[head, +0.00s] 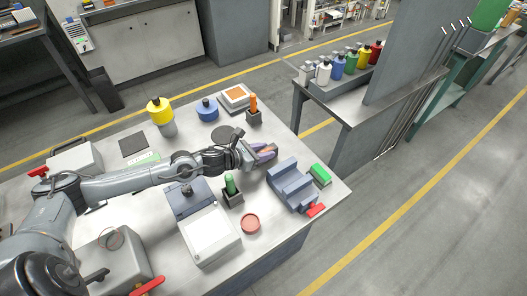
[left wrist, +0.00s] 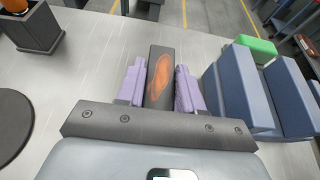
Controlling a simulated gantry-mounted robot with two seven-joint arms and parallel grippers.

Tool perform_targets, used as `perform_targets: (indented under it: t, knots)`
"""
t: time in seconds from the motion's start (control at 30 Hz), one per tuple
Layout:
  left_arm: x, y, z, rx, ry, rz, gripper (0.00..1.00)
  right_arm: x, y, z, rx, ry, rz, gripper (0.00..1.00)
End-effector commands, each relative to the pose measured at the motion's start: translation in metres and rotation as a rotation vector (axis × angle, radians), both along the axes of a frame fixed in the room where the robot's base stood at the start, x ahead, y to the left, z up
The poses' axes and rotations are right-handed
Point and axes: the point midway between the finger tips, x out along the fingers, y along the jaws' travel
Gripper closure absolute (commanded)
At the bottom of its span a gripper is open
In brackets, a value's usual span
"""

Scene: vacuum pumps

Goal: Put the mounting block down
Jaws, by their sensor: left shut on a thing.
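The mounting block, a dark grey bar with an orange oval patch, is between the purple finger pads of my left gripper in the left wrist view (left wrist: 161,72). My left gripper (head: 264,152) is shut on it, over the right part of the workbench. In the head view the fingers mostly hide the block. I cannot tell whether its underside touches the bench top. My right gripper is not in view.
A blue-grey stepped block (head: 288,184) stands just right of the gripper, with a green block (head: 320,175) beyond it. An orange-topped item in a dark holder (head: 254,117) and a dark round disc (head: 222,133) lie behind. A green-topped holder (head: 232,198) stands in front.

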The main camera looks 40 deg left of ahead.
Motion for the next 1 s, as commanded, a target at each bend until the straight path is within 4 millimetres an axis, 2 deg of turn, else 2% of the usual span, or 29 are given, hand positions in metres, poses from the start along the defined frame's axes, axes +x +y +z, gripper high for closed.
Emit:
perform_targets:
  t: [0.43,0.47,0.6,1.0]
  knots:
    - [0.0012,0.0004,-0.0037,0.000,-0.006,0.001,1.00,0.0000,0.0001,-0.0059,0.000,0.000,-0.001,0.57]
    - [0.0004,0.0004,-0.0039,0.001,-0.001,0.001,0.59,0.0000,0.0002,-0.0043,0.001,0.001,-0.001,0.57]
    - [0.0004,0.0003,-0.0037,0.001,-0.001,0.001,0.38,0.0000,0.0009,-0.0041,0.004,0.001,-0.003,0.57]
    - [0.0002,0.0003,-0.0028,-0.001,0.000,0.001,0.38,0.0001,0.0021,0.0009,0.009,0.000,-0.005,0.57]
